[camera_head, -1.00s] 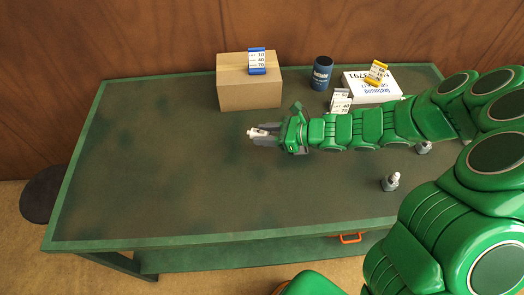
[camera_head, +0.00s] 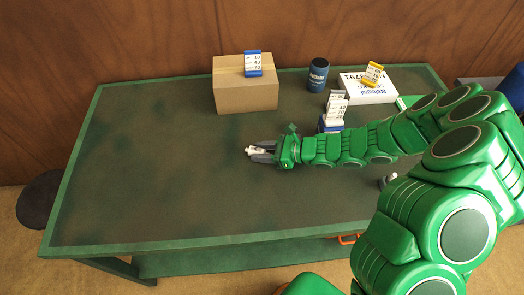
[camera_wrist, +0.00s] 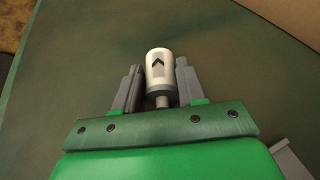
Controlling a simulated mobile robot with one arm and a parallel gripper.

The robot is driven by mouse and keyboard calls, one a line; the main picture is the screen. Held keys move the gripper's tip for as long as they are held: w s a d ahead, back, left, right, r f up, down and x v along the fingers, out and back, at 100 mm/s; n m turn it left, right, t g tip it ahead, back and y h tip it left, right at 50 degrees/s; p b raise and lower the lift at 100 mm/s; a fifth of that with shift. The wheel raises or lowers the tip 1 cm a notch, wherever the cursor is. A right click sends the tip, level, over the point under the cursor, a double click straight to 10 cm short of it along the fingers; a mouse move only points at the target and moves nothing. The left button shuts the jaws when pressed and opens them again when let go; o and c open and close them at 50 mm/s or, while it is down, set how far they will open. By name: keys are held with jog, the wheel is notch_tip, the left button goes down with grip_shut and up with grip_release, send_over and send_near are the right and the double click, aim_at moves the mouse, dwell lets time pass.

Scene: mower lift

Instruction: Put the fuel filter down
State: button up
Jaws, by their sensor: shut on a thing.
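The fuel filter (camera_wrist: 158,68) is a small white cylinder with a dark arrow mark, a dark band and a narrow stub at its near end. My gripper (camera_wrist: 158,84) is shut on it, with one grey finger on each side. In the head view the filter (camera_head: 254,149) pokes out to the left from my gripper (camera_head: 263,152), over the middle of the green table (camera_head: 150,190). I cannot tell whether the filter touches the table top.
A cardboard box (camera_head: 245,97) with a blue number tag (camera_head: 253,64) stands behind. A dark blue can (camera_head: 318,75), a white box (camera_head: 368,88) with a yellow tag (camera_head: 373,74), and a white tag holder (camera_head: 335,109) stand at the back right. The table's left half is clear.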

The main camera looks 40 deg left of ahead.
jog(key=shift+f, duration=0.15)
jog(key=o, duration=1)
jog(key=shift+r, duration=0.2)
jog(key=shift+v, duration=6.05)
